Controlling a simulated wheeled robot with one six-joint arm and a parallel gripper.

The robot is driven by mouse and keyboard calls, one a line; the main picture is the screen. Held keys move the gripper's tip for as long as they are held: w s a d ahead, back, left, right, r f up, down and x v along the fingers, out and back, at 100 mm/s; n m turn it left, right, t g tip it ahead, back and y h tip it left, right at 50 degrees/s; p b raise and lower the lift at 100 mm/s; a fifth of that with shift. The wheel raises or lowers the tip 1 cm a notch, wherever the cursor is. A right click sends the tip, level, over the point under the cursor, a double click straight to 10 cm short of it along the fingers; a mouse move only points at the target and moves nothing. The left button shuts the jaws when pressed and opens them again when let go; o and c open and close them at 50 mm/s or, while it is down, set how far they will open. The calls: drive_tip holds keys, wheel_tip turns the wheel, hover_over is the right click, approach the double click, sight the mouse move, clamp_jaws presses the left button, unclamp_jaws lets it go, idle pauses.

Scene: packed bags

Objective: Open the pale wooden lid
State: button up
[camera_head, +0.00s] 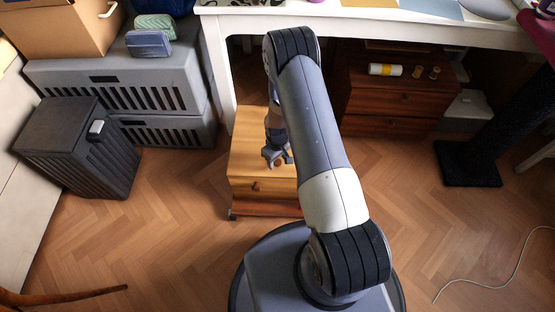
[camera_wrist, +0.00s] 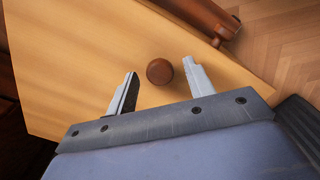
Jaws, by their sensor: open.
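The pale wooden lid (camera_head: 250,150) tops a small low chest on the floor, left of centre in the head view; it fills much of the wrist view (camera_wrist: 70,50). A round dark brown knob (camera_wrist: 159,71) sits on the pale wood near its edge. My gripper (camera_head: 278,160) is over the chest, pointing down. In the wrist view its two fingers (camera_wrist: 160,75) are open, one on each side of the knob, with a gap visible on both sides. I cannot tell how far the fingertips are from the wood. My arm hides part of the chest's right side.
Grey slatted crates (camera_head: 120,90) and a dark ribbed bin (camera_head: 75,150) stand at the left. A white table (camera_head: 400,22) spans the back, with a brown drawer unit (camera_head: 395,95) beneath it. A black stand base (camera_head: 468,165) is at right. The herringbone floor between is mostly clear.

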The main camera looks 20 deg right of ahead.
clamp_jaws()
idle(0.6)
